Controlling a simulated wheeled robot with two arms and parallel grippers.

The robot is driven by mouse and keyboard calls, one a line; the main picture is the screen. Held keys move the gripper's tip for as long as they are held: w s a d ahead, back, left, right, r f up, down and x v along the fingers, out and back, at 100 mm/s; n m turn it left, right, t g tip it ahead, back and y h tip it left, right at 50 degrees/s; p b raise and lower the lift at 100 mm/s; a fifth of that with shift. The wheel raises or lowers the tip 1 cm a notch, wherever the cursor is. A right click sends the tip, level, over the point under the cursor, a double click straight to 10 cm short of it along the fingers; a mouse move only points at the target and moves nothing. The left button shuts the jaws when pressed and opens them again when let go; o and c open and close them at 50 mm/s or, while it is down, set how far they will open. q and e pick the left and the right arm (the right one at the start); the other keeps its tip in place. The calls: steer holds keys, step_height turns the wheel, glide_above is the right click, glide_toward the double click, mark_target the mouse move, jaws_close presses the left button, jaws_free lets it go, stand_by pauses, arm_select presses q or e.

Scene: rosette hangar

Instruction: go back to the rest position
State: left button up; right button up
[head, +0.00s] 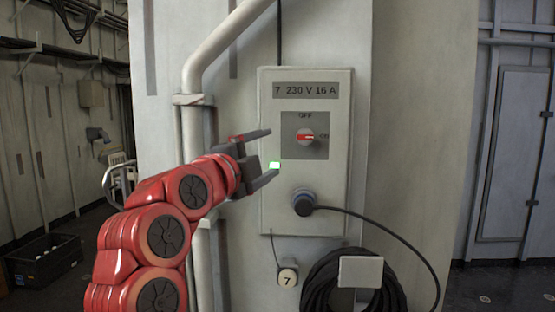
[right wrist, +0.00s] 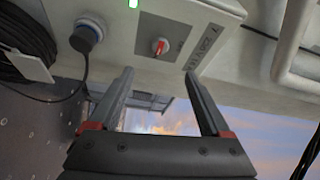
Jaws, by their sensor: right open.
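My red right arm rises from the lower left in the head view. Its right gripper (head: 271,152) is open and empty, just left of the red rotary switch (head: 305,135) on the grey power box (head: 335,180). The switch handle lies horizontal, with OFF printed above it. In the right wrist view my right gripper (right wrist: 159,74) has its fingers apart, with the red switch (right wrist: 161,46) beyond them and nothing between. A lit green lamp (head: 274,165) shows by the lower fingertip. My left gripper is not in view.
A dark plug (head: 303,202) sits in the box's socket, its cable running right. A coiled black cable (head: 320,284) hangs below, beside a tag marked 7 (head: 288,277). A vertical pipe (head: 196,130) runs behind my arm. A dark crate (head: 42,264) stands on the floor at left.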

steer(key=shift+s+a, duration=0.1)
steer(key=shift+s, duration=0.3)
